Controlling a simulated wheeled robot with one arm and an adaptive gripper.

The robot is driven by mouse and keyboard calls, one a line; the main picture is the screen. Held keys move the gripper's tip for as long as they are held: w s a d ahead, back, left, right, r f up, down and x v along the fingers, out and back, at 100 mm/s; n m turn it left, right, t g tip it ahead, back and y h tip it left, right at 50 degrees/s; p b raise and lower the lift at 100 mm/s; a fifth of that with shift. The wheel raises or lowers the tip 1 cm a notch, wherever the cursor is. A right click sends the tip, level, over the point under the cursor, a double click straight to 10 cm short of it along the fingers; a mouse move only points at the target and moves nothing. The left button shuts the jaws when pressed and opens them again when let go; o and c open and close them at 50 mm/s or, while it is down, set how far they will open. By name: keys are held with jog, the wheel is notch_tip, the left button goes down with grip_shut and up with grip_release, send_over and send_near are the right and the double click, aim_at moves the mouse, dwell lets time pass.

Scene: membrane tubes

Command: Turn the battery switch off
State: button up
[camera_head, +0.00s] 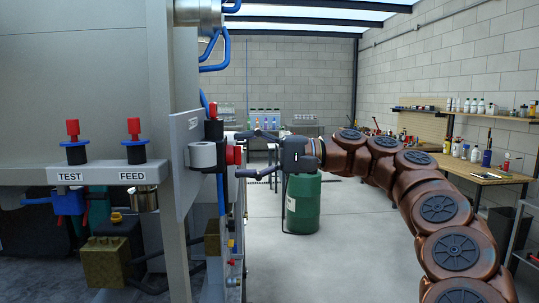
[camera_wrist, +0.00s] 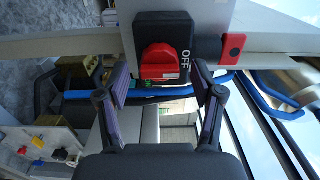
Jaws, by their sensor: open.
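The battery switch is a red knob on a black housing, seen in the wrist view (camera_wrist: 160,62) with the white word OFF beside it, turned sideways. In the head view the red knob (camera_head: 234,155) sticks out from the right side of the grey panel. My gripper (camera_head: 241,154) is open and points left at the knob, with one finger above its level and one below. In the wrist view the fingers of my gripper (camera_wrist: 160,78) stand on either side of the knob, apart from it. Nothing is between them but the view of the switch.
A smaller red part (camera_wrist: 233,46) is beside the switch housing. A white roll-shaped part (camera_head: 203,155) is on the panel. Red-topped TEST (camera_head: 73,142) and FEED (camera_head: 134,141) valves stand on the left.

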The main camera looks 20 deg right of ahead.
jog(key=v, duration=0.9)
jog(key=shift+s+r, duration=0.2)
jog(key=shift+v, duration=0.85)
jog(key=shift+w+d+f, duration=0.1)
jog(key=shift+d+f, duration=0.05)
jog(key=shift+d, duration=0.1)
